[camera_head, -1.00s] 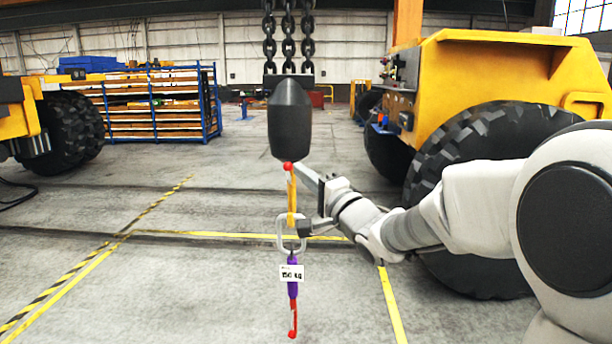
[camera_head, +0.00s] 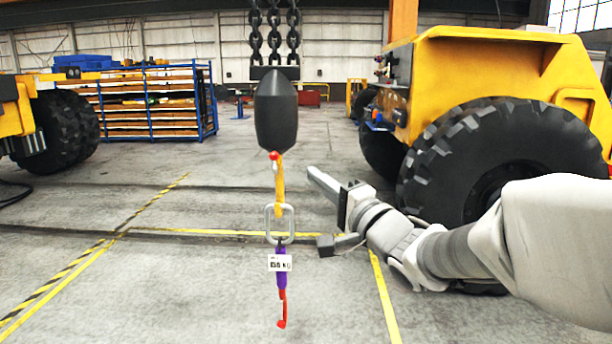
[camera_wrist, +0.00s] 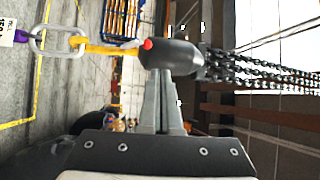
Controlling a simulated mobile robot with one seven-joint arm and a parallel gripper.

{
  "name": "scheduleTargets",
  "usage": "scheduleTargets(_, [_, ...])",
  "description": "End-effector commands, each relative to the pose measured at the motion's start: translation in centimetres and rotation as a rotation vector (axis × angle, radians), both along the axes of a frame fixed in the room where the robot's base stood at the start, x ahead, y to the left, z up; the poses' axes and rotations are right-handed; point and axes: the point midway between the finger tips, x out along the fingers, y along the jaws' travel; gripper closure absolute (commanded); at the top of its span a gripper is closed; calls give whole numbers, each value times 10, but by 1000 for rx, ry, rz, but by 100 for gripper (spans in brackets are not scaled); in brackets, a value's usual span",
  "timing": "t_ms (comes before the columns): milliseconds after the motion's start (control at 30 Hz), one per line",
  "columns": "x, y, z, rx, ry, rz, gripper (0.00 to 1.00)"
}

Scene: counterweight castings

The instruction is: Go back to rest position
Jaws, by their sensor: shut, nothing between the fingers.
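My gripper (camera_head: 313,174) is at the middle of the head view, to the right of the hanging load and apart from it. Its two fingers lie together, empty; the wrist view shows them (camera_wrist: 161,78) pointing toward the black weight. The dark rounded counterweight (camera_head: 276,110) hangs from chains (camera_head: 274,35). Below it a yellow strap (camera_head: 279,184) with a red end carries a grey metal ring (camera_head: 280,224). A white weight tag (camera_head: 280,263), a purple piece (camera_head: 282,281) and a red hook (camera_head: 282,310) hang under the ring.
A yellow vehicle (camera_head: 500,80) with a large black tyre (camera_head: 440,165) stands right, close behind my arm. Another wheel (camera_head: 58,130) is at the left. A blue rack (camera_head: 150,105) stands at the back. The floor with yellow lines (camera_head: 200,232) is open at front left.

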Motion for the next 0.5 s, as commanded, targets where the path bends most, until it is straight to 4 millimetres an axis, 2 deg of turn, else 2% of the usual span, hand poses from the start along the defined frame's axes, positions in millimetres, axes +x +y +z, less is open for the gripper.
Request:
scheduleTargets(167, [-8,-7,-1,-17,-2,-16,100])
scheduleTargets(267, [-8,-16,-3,-89,-4,-81,100])
scheduleTargets(367, [-9,-33,-8,-227,3,-198,100])
scheduleTargets(500, [-19,-66,-22,-477,53,-365,100])
